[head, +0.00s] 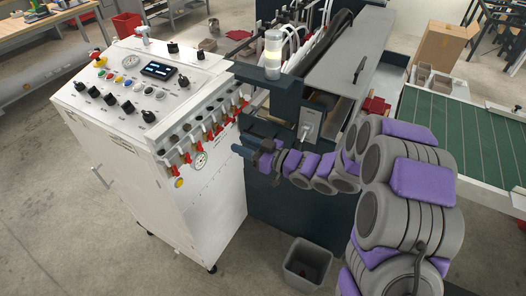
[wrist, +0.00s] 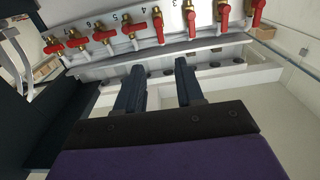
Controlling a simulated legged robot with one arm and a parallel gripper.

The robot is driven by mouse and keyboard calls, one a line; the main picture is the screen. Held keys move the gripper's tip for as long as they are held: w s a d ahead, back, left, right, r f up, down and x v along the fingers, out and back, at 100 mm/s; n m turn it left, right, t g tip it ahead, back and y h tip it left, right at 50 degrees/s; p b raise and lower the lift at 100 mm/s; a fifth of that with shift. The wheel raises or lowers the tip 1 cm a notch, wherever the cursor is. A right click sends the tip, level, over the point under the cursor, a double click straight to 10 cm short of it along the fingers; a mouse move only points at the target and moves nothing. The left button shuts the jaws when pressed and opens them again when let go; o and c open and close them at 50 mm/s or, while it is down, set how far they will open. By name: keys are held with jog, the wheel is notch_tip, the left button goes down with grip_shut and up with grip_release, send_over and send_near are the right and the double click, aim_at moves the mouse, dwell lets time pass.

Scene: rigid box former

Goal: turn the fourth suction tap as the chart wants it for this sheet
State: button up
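A row of brass taps with red handles runs along the white cabinet's side. In the wrist view the fourth tap (wrist: 158,25), beside the small figure 4, has its handle pointing down. The taps numbered 3 and lower, to its right, also point down; those to its left have handles lying sideways. My gripper (wrist: 159,68) is open and empty, its two dark fingers apart, below the fourth tap and not visibly touching it. In the head view my gripper (head: 244,145) is near the right end of the tap row (head: 213,131). I cannot make out a chart or a sheet.
The white control cabinet (head: 200,215) has knobs, buttons and a dark screen (head: 158,70) on top. A dark machine with a lamp post (head: 273,55) stands close right of it. A grey bin (head: 307,263) is on the floor in front. Neighbouring tap handles are close together.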

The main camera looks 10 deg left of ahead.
jog(key=v, duration=0.6)
jog(key=shift+d, duration=0.2)
